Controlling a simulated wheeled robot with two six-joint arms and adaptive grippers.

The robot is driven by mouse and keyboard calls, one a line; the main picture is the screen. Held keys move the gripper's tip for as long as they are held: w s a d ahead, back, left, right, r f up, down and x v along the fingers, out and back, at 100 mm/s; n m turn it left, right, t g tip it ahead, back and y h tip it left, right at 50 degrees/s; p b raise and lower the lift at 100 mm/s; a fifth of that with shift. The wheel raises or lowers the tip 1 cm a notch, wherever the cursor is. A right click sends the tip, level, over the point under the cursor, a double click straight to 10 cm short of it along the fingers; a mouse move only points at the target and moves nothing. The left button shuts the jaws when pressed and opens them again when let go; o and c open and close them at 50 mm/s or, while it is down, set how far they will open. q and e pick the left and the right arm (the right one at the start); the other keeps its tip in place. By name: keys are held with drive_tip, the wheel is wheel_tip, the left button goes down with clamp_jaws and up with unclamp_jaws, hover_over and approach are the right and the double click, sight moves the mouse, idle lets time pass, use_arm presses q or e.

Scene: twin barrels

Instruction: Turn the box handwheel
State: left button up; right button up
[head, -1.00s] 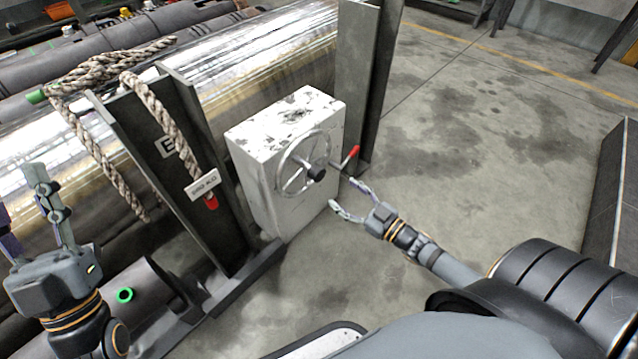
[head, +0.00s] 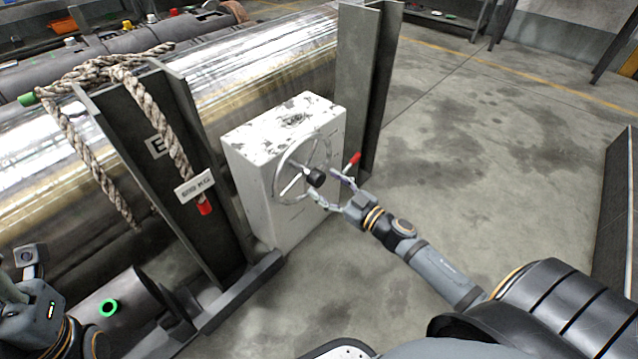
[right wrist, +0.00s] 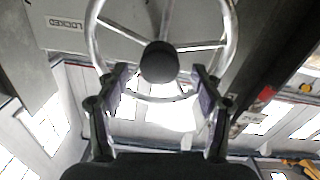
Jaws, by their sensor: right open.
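The white box (head: 270,180) with worn paint stands between two dark steel posts. Its metal handwheel (head: 290,187) is on the face toward my right arm, with a black hub (head: 314,177) at its centre. My right gripper (head: 329,187) is open at the wheel, its fingers on either side of the hub area. In the right wrist view the open fingers (right wrist: 160,76) flank the black hub (right wrist: 159,62) near the lower rim; I cannot tell whether they touch it. My left gripper (head: 28,262) is at the lower left edge, partly cut off.
A red-tipped lever (head: 354,159) sticks out beside the wheel, close to my right fingers. A post with rope (head: 160,112) and a weight tag (head: 195,187) stands left of the box. A shiny barrel (head: 265,60) lies behind.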

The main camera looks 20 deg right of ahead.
sight(321, 181)
drive_tip(key=shift+p+x, duration=0.3)
drive_tip(key=shift+x, duration=0.65)
drive_tip(key=shift+w+a, duration=0.25)
drive_tip(key=shift+w, duration=0.35)
clamp_jaws()
